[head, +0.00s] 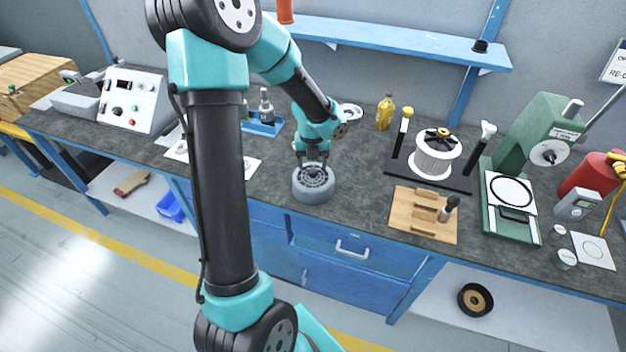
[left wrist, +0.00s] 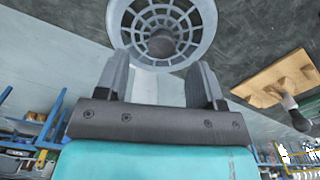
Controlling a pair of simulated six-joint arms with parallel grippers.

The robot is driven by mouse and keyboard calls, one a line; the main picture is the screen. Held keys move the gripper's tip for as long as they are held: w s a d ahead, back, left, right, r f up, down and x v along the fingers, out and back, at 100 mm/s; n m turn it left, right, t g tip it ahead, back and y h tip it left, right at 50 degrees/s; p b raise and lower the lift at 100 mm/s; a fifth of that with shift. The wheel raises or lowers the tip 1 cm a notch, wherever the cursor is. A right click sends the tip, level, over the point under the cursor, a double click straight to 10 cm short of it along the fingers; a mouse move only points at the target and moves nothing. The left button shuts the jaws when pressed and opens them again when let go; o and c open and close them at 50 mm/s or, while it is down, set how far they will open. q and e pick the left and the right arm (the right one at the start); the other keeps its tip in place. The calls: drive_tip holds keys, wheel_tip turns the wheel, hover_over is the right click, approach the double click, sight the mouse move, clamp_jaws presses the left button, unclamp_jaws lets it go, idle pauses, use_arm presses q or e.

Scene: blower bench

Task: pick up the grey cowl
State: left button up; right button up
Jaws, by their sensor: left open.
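The grey cowl (head: 313,190) is a round, grilled ring with a central hub. It sits on the dark bench top near the front edge, in the middle of the head view. In the left wrist view the cowl (left wrist: 190,50) shows at the top, just beyond the fingertips. My left gripper (head: 312,168) is open above the cowl, pointing down; its two fingers (left wrist: 158,80) are apart with nothing seen between them but the cowl's rim area beyond. Whether the fingers touch the cowl I cannot tell. My right gripper does not show.
A wooden block holder (head: 405,212) lies to the right, with a white spool-like part (head: 436,158) on a dark tray behind it. A green-framed device (head: 510,200) stands further right.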

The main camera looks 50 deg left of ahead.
sight(313, 171)
use_arm(q)
wheel_tip(313, 171, down, 4)
drive_tip(key=shift+d+r, duration=0.1)
drive_tip(key=shift+r, duration=0.15)
clamp_jaws()
idle(0.7)
